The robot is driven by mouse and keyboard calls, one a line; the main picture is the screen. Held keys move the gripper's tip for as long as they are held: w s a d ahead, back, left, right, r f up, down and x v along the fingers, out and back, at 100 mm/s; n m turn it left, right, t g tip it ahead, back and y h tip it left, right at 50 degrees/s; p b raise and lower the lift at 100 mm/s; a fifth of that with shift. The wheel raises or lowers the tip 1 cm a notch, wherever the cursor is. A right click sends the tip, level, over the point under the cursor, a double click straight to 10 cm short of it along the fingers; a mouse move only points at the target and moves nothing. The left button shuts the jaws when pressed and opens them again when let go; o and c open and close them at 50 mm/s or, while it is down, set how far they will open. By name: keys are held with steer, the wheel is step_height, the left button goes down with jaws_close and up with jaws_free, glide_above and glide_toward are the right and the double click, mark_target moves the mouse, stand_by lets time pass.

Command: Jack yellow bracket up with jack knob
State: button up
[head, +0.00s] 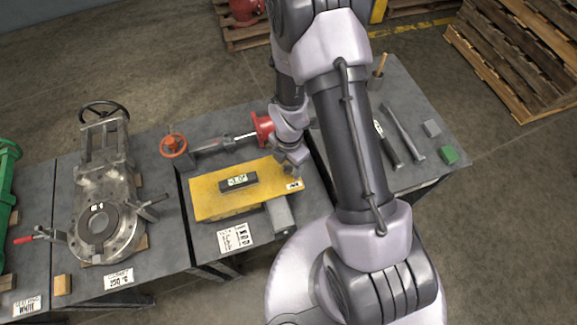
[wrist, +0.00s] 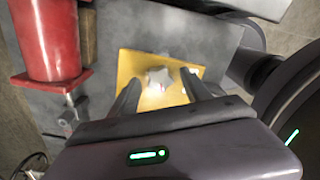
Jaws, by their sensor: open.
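The yellow bracket (head: 215,200) lies on the middle table in the head view. A black block with a small white display (head: 238,181) sits on it. My gripper (head: 293,168) is over the bracket's right end, pointing down. In the wrist view the yellow bracket (wrist: 128,66) lies below my gripper (wrist: 160,80). A pale grey star-shaped knob (wrist: 158,77) shows between the two open fingers. I cannot tell whether they touch it. The knob is largely hidden by my wrist in the head view.
A red flanged part (head: 263,130) stands close behind my gripper; it also shows in the wrist view (wrist: 50,40). A grey block (head: 280,216) is at the bracket's front edge. A valve (head: 100,215) is left; tools (head: 402,130) lie right.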

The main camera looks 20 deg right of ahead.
steer(key=shift+f, duration=0.15)
jaws_close()
stand_by(0.4)
